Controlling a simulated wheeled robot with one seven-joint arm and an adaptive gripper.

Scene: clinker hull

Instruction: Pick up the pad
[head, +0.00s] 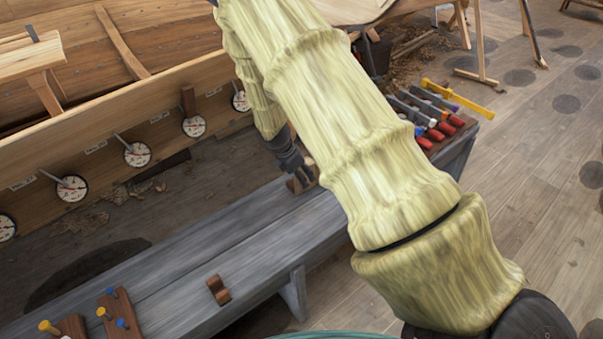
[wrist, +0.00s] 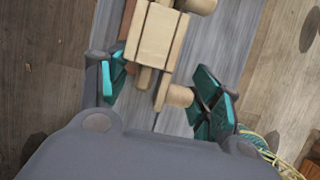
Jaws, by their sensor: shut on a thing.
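The pad (wrist: 157,38), as I take it, is a pale wooden piece with slats and round stubs, at the top middle of the wrist view. My gripper (wrist: 160,90) has its teal-lined fingers on either side of its near end, shut on it. A round stub of it lies against the right finger. In the head view my gripper (head: 291,160) is low over the grey bench, and a small pale bit of the pad (head: 308,161) shows beside the fingers. A brown wooden block (head: 302,181) is just below it. Most of the pad is hidden there.
The grey bench (head: 185,254) runs diagonally, with another brown block (head: 218,290) and pegged wooden pieces (head: 117,312) at the near left. Several red-handled tools (head: 437,127) lie at its far end. A plank with round dials (head: 137,155) stands behind.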

